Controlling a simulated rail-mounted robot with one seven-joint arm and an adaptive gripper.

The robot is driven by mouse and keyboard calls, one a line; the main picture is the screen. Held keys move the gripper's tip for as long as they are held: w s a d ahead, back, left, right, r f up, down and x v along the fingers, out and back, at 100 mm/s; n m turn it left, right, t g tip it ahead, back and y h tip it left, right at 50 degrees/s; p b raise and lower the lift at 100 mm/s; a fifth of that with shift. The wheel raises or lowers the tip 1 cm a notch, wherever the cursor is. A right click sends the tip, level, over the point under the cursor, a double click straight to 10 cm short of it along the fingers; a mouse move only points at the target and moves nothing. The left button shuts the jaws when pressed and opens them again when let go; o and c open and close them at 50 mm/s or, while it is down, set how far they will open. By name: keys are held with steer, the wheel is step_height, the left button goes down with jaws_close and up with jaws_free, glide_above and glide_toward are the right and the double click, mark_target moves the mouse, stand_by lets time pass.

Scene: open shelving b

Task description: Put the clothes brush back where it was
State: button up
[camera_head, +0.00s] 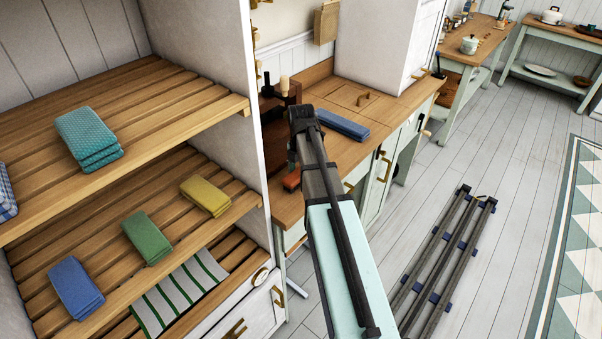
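I cannot make out a clothes brush for certain. A small orange-red object (291,181) lies at the left end of the wooden counter (360,91), beside my arm; it is too small and partly covered to identify. My arm reaches from the bottom centre up to the counter's left end. Its dark far end hides what is behind it, and no gripper fingers show, so I cannot see whether anything is held.
Slatted shelves (200,105) at left hold folded teal (88,138), green (147,238), blue (75,288) and yellow (205,195) cloths. A folded blue cloth (343,125) lies on the counter. A dark rack (445,255) lies on the floor. The shelf's side panel stands close left of my arm.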

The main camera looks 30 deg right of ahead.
steer(key=shift+r, duration=0.1)
step_height(320, 180, up, 12)
steer(key=b, duration=0.2)
stand_by(0.6)
